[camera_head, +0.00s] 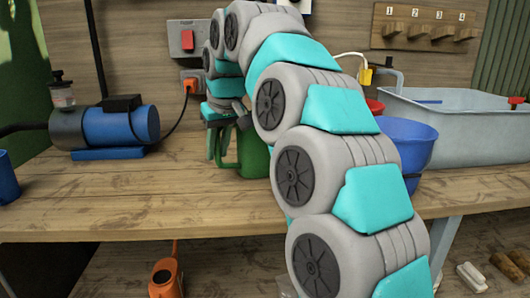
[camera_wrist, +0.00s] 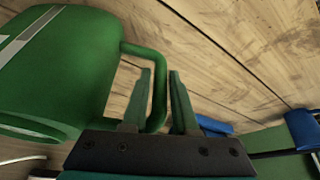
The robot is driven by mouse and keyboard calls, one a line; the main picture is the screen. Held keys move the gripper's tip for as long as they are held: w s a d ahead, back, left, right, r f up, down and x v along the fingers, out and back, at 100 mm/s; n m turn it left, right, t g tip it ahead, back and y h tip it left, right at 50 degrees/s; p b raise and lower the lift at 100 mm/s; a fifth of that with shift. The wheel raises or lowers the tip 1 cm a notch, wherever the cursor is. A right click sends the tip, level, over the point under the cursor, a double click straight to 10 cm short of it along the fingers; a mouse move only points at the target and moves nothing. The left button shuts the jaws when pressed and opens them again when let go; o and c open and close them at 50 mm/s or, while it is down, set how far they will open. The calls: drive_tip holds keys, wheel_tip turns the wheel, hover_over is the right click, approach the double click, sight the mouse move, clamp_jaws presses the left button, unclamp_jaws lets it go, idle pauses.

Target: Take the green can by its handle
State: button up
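The green can (camera_head: 254,152) stands on the workbench, partly hidden behind my arm. In the wrist view the can (camera_wrist: 60,75) fills the left side, and its green handle (camera_wrist: 158,62) loops out to the right. My gripper (camera_wrist: 160,73) is open, with the handle's upright part between its two fingers. The left finger appears inside the loop, between handle and can body; the right finger is on the outer side. Small gaps seem to show beside the handle. In the head view my gripper (camera_head: 217,150) points down at the can's left side.
A blue pump (camera_head: 105,127) stands on the workbench (camera_head: 130,195) to the left. A blue bucket (camera_head: 405,145) and a grey basin (camera_head: 460,130) stand to the right. An orange watering can (camera_head: 166,278) is below the bench. Bench space between pump and can is clear.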

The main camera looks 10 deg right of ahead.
clamp_jaws()
idle(0.9)
